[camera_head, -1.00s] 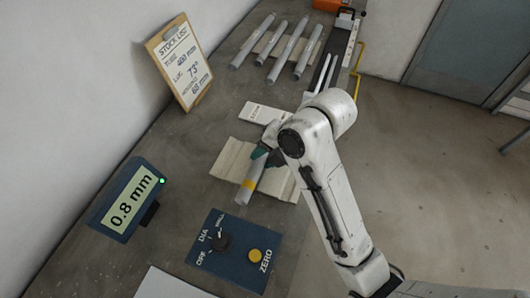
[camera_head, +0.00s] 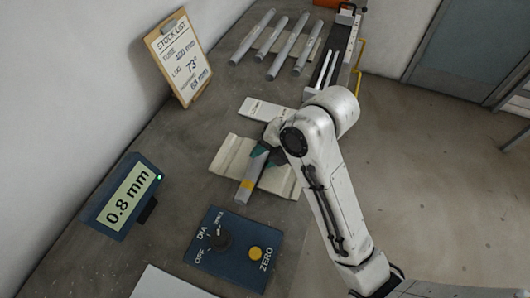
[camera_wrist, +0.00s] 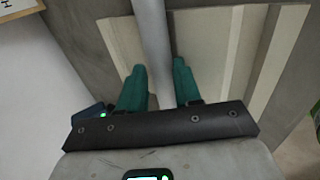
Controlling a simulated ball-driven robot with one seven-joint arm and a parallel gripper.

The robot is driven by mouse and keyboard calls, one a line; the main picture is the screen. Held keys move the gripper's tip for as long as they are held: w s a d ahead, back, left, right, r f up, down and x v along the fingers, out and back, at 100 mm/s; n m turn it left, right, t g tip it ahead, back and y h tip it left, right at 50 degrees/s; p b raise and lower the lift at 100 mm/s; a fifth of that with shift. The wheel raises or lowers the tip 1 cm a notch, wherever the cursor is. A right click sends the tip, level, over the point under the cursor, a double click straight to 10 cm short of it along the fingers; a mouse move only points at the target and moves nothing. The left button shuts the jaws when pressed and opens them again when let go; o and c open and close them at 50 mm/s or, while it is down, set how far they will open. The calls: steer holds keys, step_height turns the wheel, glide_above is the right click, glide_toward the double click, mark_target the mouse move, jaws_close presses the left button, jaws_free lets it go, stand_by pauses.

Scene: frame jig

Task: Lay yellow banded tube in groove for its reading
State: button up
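The yellow banded tube (camera_head: 249,181) is a grey tube with a yellow band near its front end. It lies across the beige grooved block (camera_head: 232,159), its front end over the block's front edge. Whether it is seated in a groove or just above it I cannot tell. My gripper (camera_wrist: 159,72) has its green fingers on either side of the tube, close against it, and appears shut on it. In the wrist view the grey tube (camera_wrist: 152,35) runs between the fingertips. My wrist hides part of the tube's far side. The display (camera_head: 128,196) reads 0.8 mm.
A blue dial box (camera_head: 236,250) with a yellow ZERO button is in front. A white labelled block (camera_head: 266,109) lies behind the beige block. Several grey tubes (camera_head: 288,46) lie on a rack at the back. A clipboard (camera_head: 179,58) leans on the wall.

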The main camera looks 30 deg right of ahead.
steer(key=p+v, duration=0.5)
steer(key=v, duration=0.3)
steer(key=shift+s+r, duration=0.15)
steer(key=shift+r, duration=0.15)
steer(key=shift+p+v, duration=1)
steer(key=shift+p, duration=0.05)
steer(key=shift+d+f, duration=0.1)
